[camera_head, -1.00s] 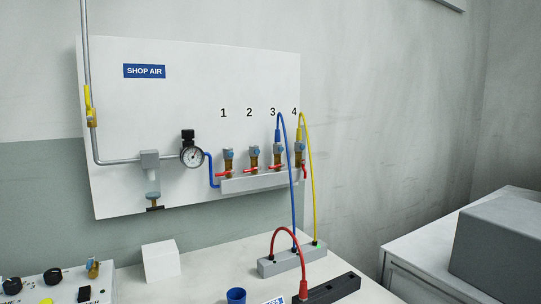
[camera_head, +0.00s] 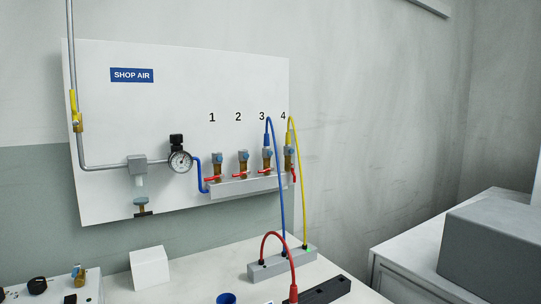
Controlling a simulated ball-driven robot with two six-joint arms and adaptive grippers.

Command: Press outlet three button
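The shop air panel (camera_head: 120,120) is on the wall with outlets numbered 1 to 4. Outlet three (camera_head: 267,160) has a brass body and a blue-grey upper part, and a blue hose (camera_head: 278,170) plugs into its top. A red lever (camera_head: 270,170) sits by it. Outlet four (camera_head: 289,158) beside it holds a yellow hose (camera_head: 302,180). Outlets one (camera_head: 217,168) and two (camera_head: 243,164) have no hose. Any button on outlet three is too small to tell for certain. Neither of my grippers shows in the view.
A grey box (camera_head: 495,245) stands on a cabinet at right.

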